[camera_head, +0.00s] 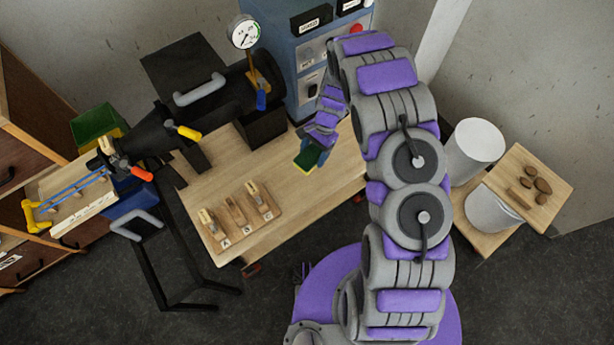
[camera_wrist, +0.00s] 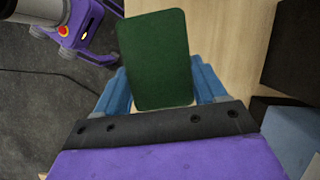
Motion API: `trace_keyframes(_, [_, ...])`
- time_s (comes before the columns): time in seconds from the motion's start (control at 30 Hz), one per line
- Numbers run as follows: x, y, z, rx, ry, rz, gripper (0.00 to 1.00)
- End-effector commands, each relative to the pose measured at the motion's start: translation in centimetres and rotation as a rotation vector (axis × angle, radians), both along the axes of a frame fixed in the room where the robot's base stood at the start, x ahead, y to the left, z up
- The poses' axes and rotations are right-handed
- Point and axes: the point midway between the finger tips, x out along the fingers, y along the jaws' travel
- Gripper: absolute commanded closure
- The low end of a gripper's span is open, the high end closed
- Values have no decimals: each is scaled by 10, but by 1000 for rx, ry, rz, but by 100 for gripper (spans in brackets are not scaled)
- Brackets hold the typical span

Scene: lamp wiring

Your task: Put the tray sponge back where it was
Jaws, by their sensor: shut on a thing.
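The sponge (camera_head: 306,158) has a dark green face and a thin yellow edge. My gripper (camera_head: 317,152) is shut on it over the right part of the wooden table. In the wrist view the sponge's green face (camera_wrist: 156,55) stands between the two blue fingers of my gripper (camera_wrist: 158,75), jutting beyond their tips. Any gap between the sponge and the table top is hard to tell. A light wooden tray-like platform (camera_head: 75,228) with blue rods lies at the far left; I cannot tell whether it is the sponge's tray.
The table (camera_head: 215,170) bears a peg board (camera_head: 262,220) marked with letters. A black cylindrical machine (camera_head: 215,95) and a blue cabinet (camera_head: 292,52) stand behind. A green bin (camera_head: 92,122) is at left. White drums (camera_head: 476,141) stand right. Mid-table is clear.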

Motion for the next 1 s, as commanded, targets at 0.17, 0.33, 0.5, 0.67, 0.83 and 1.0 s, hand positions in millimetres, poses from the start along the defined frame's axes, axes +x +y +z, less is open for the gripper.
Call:
trace_keyframes(0.17, [-2,18,-33,-3,-1,-187,58])
trace_keyframes(0.33, [-1,14,-51,3,-1,-221,58])
trace_keyframes(0.5, [-2,11,-83,6,2,-218,58])
trace_keyframes(0.67, [-1,12,-100,5,-1,-217,58])
trace_keyframes(0.83, [-2,15,-120,2,0,-216,58])
trace_keyframes(1.0, [0,16,-136,2,-4,-215,58])
